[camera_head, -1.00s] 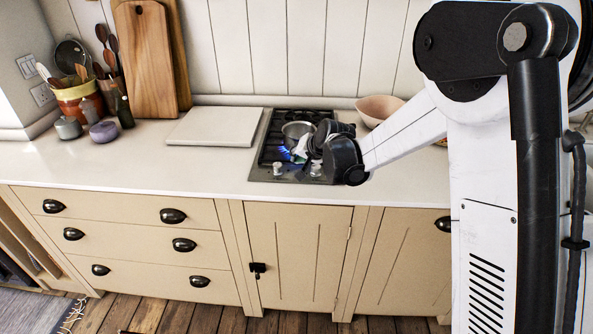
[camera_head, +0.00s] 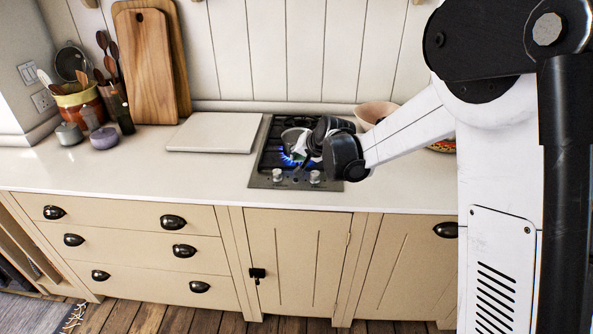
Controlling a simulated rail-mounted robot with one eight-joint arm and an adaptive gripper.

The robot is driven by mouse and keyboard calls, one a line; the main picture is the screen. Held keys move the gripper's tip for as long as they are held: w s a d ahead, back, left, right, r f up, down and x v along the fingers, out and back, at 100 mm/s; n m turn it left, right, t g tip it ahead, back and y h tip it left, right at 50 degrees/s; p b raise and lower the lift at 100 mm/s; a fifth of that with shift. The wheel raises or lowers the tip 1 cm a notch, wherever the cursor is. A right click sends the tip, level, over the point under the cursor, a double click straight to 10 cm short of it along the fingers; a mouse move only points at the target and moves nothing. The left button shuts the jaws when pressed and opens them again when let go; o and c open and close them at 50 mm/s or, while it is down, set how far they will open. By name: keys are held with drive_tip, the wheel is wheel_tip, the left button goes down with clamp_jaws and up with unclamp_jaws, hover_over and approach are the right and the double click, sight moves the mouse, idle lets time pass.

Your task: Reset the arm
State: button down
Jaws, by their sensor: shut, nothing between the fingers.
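My arm reaches in from the right of the camera_head view, out over the counter. My gripper (camera_head: 305,157) is at its end, above the hob (camera_head: 264,180), shut and with nothing seen in it. The wrist hides part of the hob. A blue flame burns on the hob close to the gripper in the picture. I cannot tell how high the gripper is above the flame.
A pale board (camera_head: 215,132) lies left of the hob. Wooden cutting boards (camera_head: 146,68) lean on the wall beside a utensil pot (camera_head: 80,100). A pink bowl (camera_head: 372,111) stands behind my wrist. The front counter (camera_head: 140,175) is clear.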

drive_tip(key=s+d+r+n+h, duration=0.1)
drive_tip(key=s+d+r, duration=0.5)
drive_tip(key=s, duration=0.3)
drive_tip(key=s+d+r+h, duration=0.2)
drive_tip(key=s+d+r, duration=0.45)
drive_tip(key=s, duration=0.35)
drive_tip(key=s+d+f, duration=0.1)
drive_tip(key=s+d, duration=0.2)
drive_tip(key=s, duration=0.4)
drive_tip(key=s+d+f+h, duration=0.1)
drive_tip(key=s+d, duration=0.2)
drive_tip(key=s, duration=0.4)
drive_tip(key=s+d+f+n+h+b, duration=0.1)
drive_tip(key=s+d, duration=0.2)
drive_tip(key=s, duration=0.5)
drive_tip(key=shift+d+g, duration=0.3)
drive_tip(key=shift+d, duration=0.1)
drive_tip(key=shift+s, duration=0.1)
